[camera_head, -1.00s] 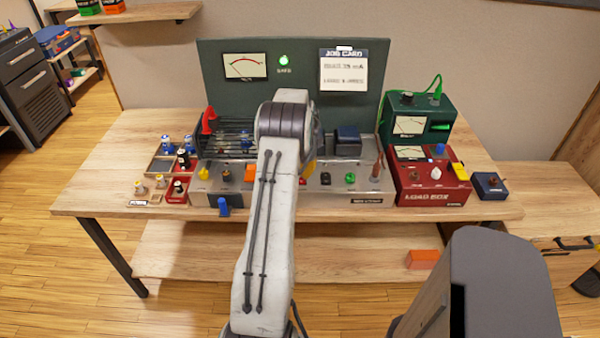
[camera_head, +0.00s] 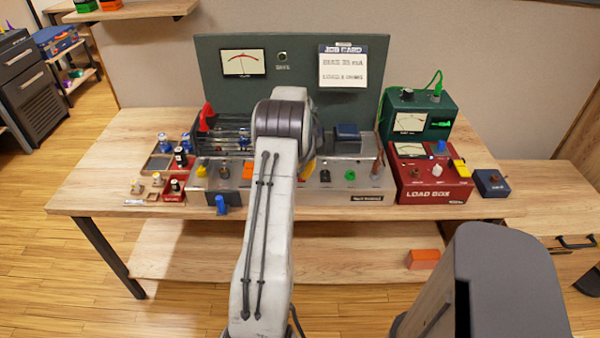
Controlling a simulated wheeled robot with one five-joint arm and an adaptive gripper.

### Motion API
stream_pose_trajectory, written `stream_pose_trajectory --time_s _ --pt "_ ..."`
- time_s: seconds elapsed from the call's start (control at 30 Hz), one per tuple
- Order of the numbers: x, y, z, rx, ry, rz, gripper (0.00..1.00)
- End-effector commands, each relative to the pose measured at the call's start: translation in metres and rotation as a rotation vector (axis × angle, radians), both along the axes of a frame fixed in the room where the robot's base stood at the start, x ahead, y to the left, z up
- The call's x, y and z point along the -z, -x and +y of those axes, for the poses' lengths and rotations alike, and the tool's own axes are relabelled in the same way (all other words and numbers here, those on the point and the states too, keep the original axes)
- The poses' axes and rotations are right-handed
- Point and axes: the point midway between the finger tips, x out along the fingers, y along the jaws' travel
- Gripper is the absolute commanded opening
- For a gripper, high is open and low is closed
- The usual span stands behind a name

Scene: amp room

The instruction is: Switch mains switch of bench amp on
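The bench amp is a long metal chassis with a grey front panel (camera_head: 335,198) on the table. Its panel carries a yellow knob (camera_head: 201,170), a dark knob (camera_head: 224,172), an orange control (camera_head: 248,170), another dark knob (camera_head: 325,175) and a green knob (camera_head: 350,175). Which control is the mains switch I cannot tell. My arm crosses the middle of the amp and hides part of its panel and top. My gripper is hidden behind the arm's end, so its opening and any contact do not show. The round lamp (camera_head: 282,57) on the green back panel is dark.
A red load box (camera_head: 430,190) and a green meter box (camera_head: 428,105) stand to the right, with a small blue switch box (camera_head: 490,183) beside them. Trays of small parts (camera_head: 158,163) lie left. A red lever (camera_head: 206,117) rises at the amp's left end.

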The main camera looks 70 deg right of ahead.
Motion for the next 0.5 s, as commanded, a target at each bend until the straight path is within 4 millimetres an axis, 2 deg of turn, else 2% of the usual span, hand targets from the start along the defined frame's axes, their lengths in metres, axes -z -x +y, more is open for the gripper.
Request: stream_pose_trajectory --time_s 0.13,0.5 --pt "0.0033 0.0025 0.0071 0.001 -0.010 0.002 0.00" --pt "0.0002 0.0025 0.0070 0.001 -0.006 0.002 0.00"
